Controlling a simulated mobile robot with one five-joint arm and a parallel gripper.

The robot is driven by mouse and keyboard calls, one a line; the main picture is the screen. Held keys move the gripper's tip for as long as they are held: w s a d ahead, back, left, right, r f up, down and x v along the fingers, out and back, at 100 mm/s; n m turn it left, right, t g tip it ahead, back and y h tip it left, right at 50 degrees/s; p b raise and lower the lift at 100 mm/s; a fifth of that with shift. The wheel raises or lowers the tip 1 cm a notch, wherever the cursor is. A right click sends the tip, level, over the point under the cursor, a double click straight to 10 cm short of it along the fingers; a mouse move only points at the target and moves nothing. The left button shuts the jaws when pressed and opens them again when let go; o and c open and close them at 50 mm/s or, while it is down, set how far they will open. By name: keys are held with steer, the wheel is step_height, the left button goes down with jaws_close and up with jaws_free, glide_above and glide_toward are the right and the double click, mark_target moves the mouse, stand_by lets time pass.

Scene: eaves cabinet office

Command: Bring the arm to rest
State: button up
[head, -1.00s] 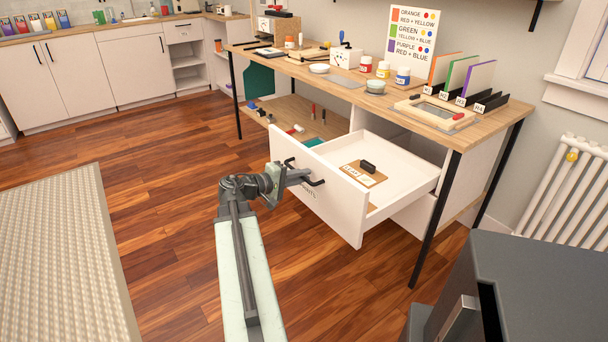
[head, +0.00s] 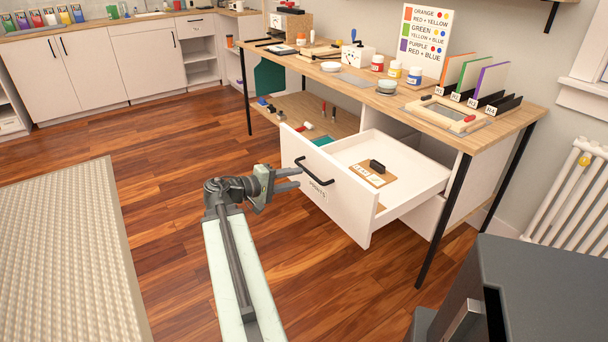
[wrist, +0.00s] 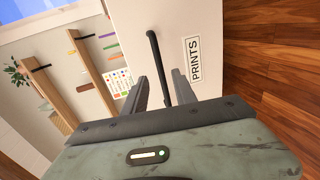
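The white drawer (head: 335,200) labelled PRINTS stands pulled out of the desk in the head view. Its black bar handle (head: 314,170) is on the front face and also shows in the wrist view (wrist: 157,65). My gripper (head: 299,179) is in front of the drawer face, left of the handle. Its two fingers are apart with nothing held, and the tips look clear of the handle. In the wrist view my gripper (wrist: 160,88) has the handle showing between and beyond its fingers. A card with a black-handled block (head: 377,166) lies in the drawer.
The wooden desk (head: 425,97) carries paint jars, bowls, a framed screen and coloured panels. A dark grey cabinet (head: 540,285) stands at the lower right, and a pale ribbed mat (head: 65,245) lies at the left. Wooden floor (head: 165,190) is clear around my arm.

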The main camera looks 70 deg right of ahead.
steer(key=shift+w+a, duration=0.15)
steer(key=shift+a, duration=0.05)
stand_by(0.3)
steer(key=w+a+n+t+h, duration=0.1)
steer(key=w+a+n+t, duration=0.1)
steer(key=w+a, duration=0.35)
steer(key=w+a+n+t+h, duration=0.1)
steer(key=w+a+t, duration=0.1)
steer(key=w, duration=0.7)
steer(key=w+a+f+n+t+y, duration=0.1)
steer(key=w+a+f+t, duration=0.1)
steer(key=w+a+f, duration=0.4)
steer(key=w+a+f+n+t+y, duration=0.2)
steer(key=w+a, duration=0.5)
steer(key=a, duration=0.3)
steer(key=w+a+f+t+y, duration=0.1)
steer(key=a+f+y, duration=0.3)
steer(key=a, duration=0.7)
steer(key=w+a+f+n+y, duration=0.1)
steer(key=w+a+f+y, duration=0.15)
steer(key=a, duration=0.85)
steer(key=w+a+f+t+y, duration=0.1)
steer(key=a+f+y, duration=0.3)
steer(key=a, duration=0.8)
step_height(320, 180, up, 32)
steer(key=a+p, duration=0.1)
steer(key=p, duration=3.1)
steer(key=shift+s+r+g+y+p, duration=0.15)
steer(key=shift+s+g+y+p, duration=0.15)
steer(key=shift+y+p, duration=0.15)
